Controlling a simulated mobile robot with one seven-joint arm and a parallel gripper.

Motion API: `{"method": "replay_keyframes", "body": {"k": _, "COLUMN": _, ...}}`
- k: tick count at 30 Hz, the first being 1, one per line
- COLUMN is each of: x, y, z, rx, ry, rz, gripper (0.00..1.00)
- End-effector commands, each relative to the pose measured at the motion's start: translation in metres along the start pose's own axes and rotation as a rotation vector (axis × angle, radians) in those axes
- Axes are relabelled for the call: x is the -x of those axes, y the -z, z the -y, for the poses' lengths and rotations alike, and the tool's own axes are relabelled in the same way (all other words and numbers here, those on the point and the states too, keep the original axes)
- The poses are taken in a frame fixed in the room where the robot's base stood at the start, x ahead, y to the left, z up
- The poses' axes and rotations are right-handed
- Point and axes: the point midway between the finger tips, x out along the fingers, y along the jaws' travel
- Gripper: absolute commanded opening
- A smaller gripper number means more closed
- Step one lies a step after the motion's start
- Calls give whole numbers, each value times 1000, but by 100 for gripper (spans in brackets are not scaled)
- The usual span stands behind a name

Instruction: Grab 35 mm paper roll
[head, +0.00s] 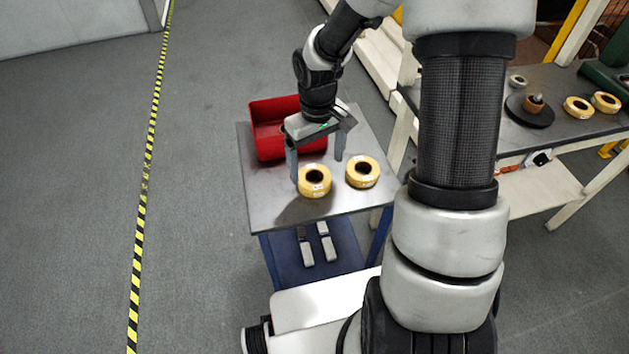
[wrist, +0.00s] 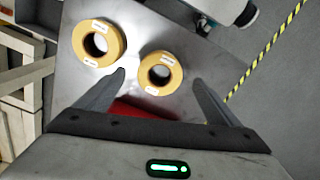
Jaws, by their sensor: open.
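Two yellow paper rolls with dark centre holes and white labels lie flat on a small grey metal table (head: 265,195). The left roll (head: 314,187) is close to my gripper (head: 316,169); the other roll (head: 362,181) lies to its right. In the wrist view one roll (wrist: 175,86) lies just beyond my open fingers (wrist: 158,80), roughly between them. The other roll (wrist: 112,34) is at upper left, outside the fingers. My gripper is open and empty, pointing down above the table. I cannot read the sizes on the labels.
A red bin (head: 265,145) stands at the back of the table, partly behind my gripper. A workbench (head: 560,125) at the right carries more yellow rolls (head: 578,107) and a dark disc (head: 530,115). Two grey items lie on the blue lower shelf (head: 342,262). Floor at left is clear.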

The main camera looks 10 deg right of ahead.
Motion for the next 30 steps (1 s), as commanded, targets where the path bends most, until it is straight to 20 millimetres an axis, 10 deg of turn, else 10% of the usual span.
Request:
{"method": "replay_keyframes", "body": {"k": 9, "x": -45, "y": 6, "z": 1, "rx": 0, "ry": 2, "rz": 1, "gripper": 87}}
{"method": "replay_keyframes", "body": {"k": 18, "x": -49, "y": 6, "z": 1, "rx": 1, "ry": 0, "rz": 0, "gripper": 87}}
{"method": "replay_keyframes", "body": {"k": 27, "x": -48, "y": 6, "z": 1, "rx": 1, "ry": 0, "rz": -1, "gripper": 40}}
{"method": "replay_keyframes", "body": {"k": 30, "x": -48, "y": 6, "z": 1, "rx": 1, "ry": 0, "rz": -1, "gripper": 40}}
